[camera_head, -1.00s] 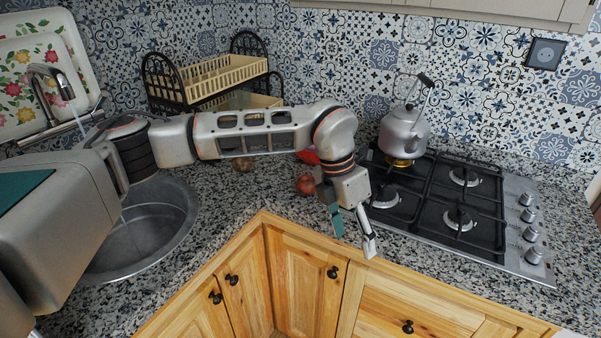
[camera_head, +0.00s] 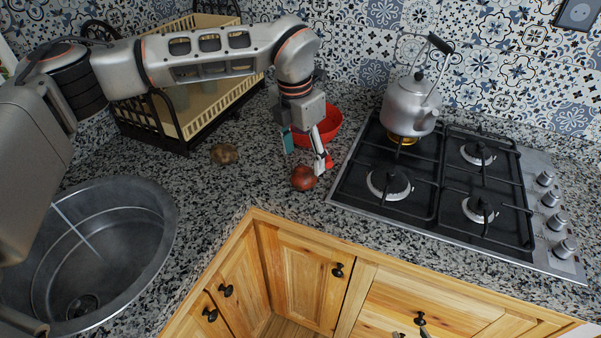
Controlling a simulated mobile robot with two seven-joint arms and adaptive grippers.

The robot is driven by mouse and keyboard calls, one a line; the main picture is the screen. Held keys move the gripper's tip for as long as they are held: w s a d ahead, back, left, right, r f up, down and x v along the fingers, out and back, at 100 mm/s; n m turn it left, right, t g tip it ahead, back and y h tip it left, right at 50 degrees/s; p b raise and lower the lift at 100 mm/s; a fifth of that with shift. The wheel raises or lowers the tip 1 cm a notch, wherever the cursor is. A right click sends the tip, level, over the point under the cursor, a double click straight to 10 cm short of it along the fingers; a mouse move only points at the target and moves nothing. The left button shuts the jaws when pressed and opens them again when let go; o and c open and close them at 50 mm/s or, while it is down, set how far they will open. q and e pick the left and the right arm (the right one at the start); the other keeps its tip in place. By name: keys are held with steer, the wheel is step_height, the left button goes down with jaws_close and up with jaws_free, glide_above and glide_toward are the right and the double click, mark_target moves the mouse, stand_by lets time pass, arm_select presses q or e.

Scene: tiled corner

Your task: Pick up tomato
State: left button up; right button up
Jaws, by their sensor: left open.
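A round reddish-brown item (camera_head: 303,179), which may be a tomato or an onion, lies on the granite counter left of the stove. A small bright red thing (camera_head: 329,161) shows just right of my gripper's pale finger, mostly hidden, and it could also be the tomato. My left gripper (camera_head: 304,158) points down with its fingers apart and nothing between them. Its fingertips are just above and behind the reddish-brown item in the picture; I cannot tell whether they touch anything.
A red bowl (camera_head: 327,124) stands behind the gripper. A brown round item (camera_head: 224,154) lies to the left, near the dish rack (camera_head: 203,113). The stove (camera_head: 353,190) with a kettle (camera_head: 410,106) is at right, the sink (camera_head: 157,210) at left. The counter's front edge is close.

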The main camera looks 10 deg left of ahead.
mark_target(303, 171)
arm_select(q)
steer(key=shift+w+d+f+p, duration=0.1)
steer(key=shift+f+p, duration=0.25)
steer(key=shift+f, duration=1.4)
steer(key=shift+w+f+p, duration=0.1)
steer(key=shift+f+p, duration=0.2)
steer(key=shift+f, duration=1.4)
steer(key=c, duration=1.2)
